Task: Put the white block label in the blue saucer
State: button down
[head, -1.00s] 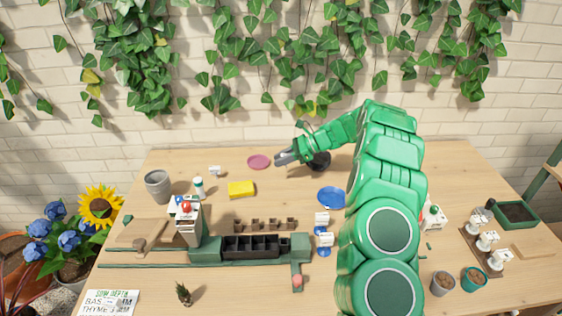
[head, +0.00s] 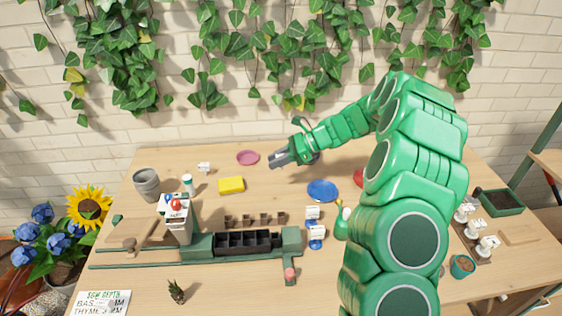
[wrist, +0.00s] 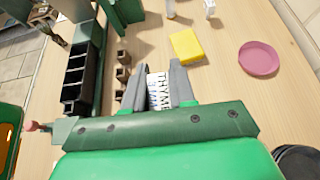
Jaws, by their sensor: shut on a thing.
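My gripper (head: 279,159) is above the table left of the blue saucer (head: 322,190), which looks empty. In the wrist view, my gripper (wrist: 160,82) is shut on a white block label (wrist: 158,92) with dark lettering that seems to read THYME. The label sits between the two grey fingers. In the head view the held label is too small to make out. The blue saucer does not show in the wrist view.
A pink saucer (head: 248,158) and a yellow block (head: 231,185) lie to the left. White labels on blue stands (head: 314,213) stand in front of the blue saucer. A black tray (head: 243,242) is front left. A red object (head: 358,178) is partly hidden by my arm.

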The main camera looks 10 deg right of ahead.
jog(key=s+d+m+t, duration=0.4)
jog(key=d+m+t, duration=0.15)
jog(key=d, duration=0.55)
jog(key=s+d+m+t+h, duration=0.3)
jog(key=s+m+h, duration=0.1)
jog(key=s, duration=0.5)
send_over(318, 191)
jog(key=s, duration=0.2)
jog(key=shift+n, duration=0.25)
jog(key=f, duration=0.7)
jog(key=shift+w+f, duration=0.2)
jog(key=shift+f, duration=0.05)
jog(key=shift+w+f, duration=0.7)
jog(key=shift+f, duration=1.6)
jog(key=shift+f, duration=0.1)
jog(key=c, duration=0.9)
grip_release()
jog(key=shift+c, duration=0.2)
